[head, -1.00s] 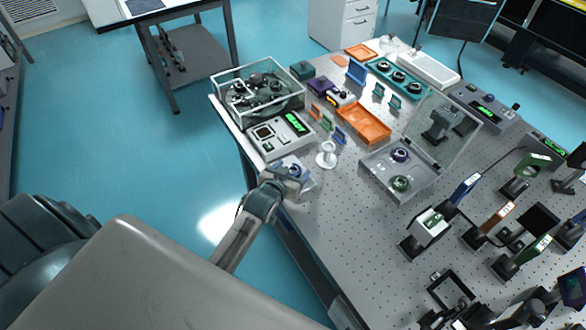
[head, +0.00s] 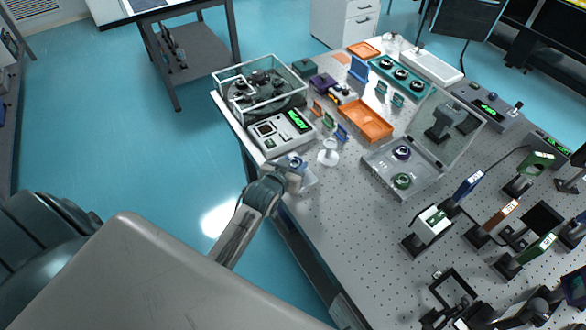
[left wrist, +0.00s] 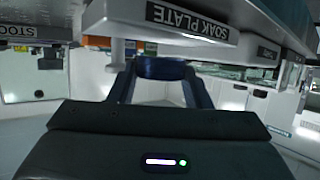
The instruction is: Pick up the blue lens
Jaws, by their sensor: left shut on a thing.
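My left gripper (head: 298,167) is over the near left edge of the perforated optical table (head: 300,245), just in front of the grey box with a green display. In the left wrist view its two fingers (left wrist: 162,84) are closed on a dark blue rounded piece, the blue lens (left wrist: 163,68), held across the fingertips. In the head view the lens is small and mostly hidden by the gripper. My right gripper is not in view.
A white stand (head: 328,152) is close to the right of my left gripper. The display box (head: 281,131) and a clear glass case (head: 258,88) lie behind. An orange tray (head: 365,121) and open clear-lidded case (head: 400,178) are farther right.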

